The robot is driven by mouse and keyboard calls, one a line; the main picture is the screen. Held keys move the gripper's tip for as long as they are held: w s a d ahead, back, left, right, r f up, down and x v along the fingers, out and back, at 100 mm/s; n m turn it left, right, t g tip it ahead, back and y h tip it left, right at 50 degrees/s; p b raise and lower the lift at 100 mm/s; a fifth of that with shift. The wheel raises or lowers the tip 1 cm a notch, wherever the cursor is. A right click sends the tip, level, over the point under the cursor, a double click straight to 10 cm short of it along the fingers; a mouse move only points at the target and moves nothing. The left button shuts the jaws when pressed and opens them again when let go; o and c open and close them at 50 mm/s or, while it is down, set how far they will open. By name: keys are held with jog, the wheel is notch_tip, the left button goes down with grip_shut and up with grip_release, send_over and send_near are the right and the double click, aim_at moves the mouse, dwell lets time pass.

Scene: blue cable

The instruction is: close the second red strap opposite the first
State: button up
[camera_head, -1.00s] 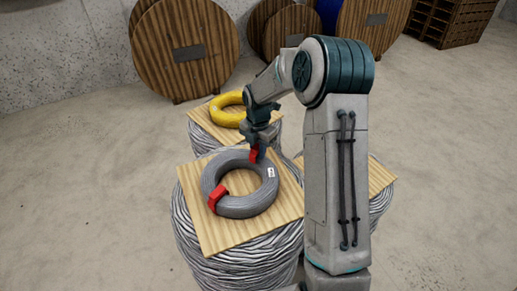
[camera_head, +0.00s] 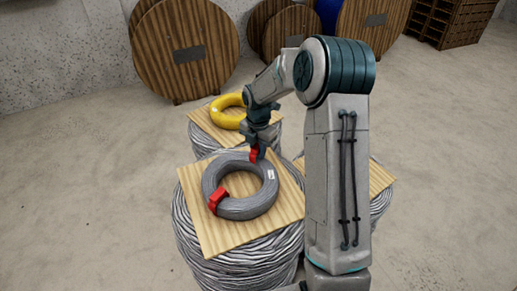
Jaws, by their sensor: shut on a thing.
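A grey cable coil (camera_head: 240,207) lies flat on a wooden board (camera_head: 222,243). One red strap (camera_head: 217,200) is wrapped around the coil at its left front. A second red strap (camera_head: 254,154) is at the far right side of the coil, roughly across from the first. My gripper (camera_head: 257,146) is directly above the coil's far edge, pointing down, shut on the second strap. My gripper covers part of this strap, so I cannot tell whether the strap is closed around the coil. A small white label (camera_head: 270,174) is on the coil's right side.
A yellow coil (camera_head: 229,111) lies on another board behind the grey one. A third board (camera_head: 372,178) is at the right, partly hidden by my arm. Large wooden reels (camera_head: 185,70) stand along the back wall. The floor at the left is clear.

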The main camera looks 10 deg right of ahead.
jog(key=shift+f, duration=0.35)
jog(key=shift+f+b, duration=0.3)
jog(key=shift+r, duration=0.15)
jog(key=shift+r, duration=0.1)
jog(key=shift+r+p, duration=0.5)
jog(key=shift+p, duration=0.1)
jog(key=shift+f, duration=0.45)
dwell(1.0)
jog(key=o, duration=1.2)
jog(key=shift+c, duration=0.2)
